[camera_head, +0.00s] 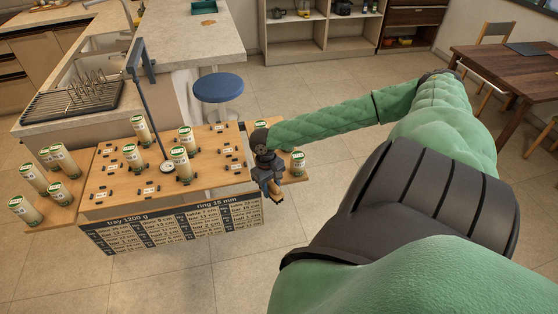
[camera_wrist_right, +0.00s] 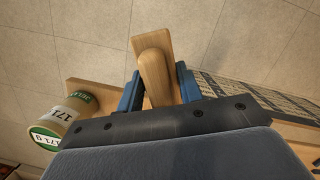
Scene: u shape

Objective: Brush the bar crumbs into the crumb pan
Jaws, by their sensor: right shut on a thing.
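My right gripper (camera_head: 272,188) is at the right end of the wooden board, low beside its side shelf. In the right wrist view its blue fingers are shut on a rounded wooden handle (camera_wrist_right: 154,75) of a tool with a flat wooden part behind it, possibly the brush; no bristles show. Small brown specks, probably the crumbs (camera_head: 208,22), lie on the far counter. A teal tray, probably the crumb pan (camera_head: 203,6), sits just behind them. Both are far from my right gripper. My left gripper is not in view.
The wooden board (camera_head: 110,190) carries several labelled canisters (camera_head: 180,165), small dark pieces and a dark post. A lettered panel (camera_head: 170,225) hangs in front. A blue stool (camera_head: 219,88) stands between board and counter (camera_head: 180,45). Open floor (camera_head: 320,85) lies to the right.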

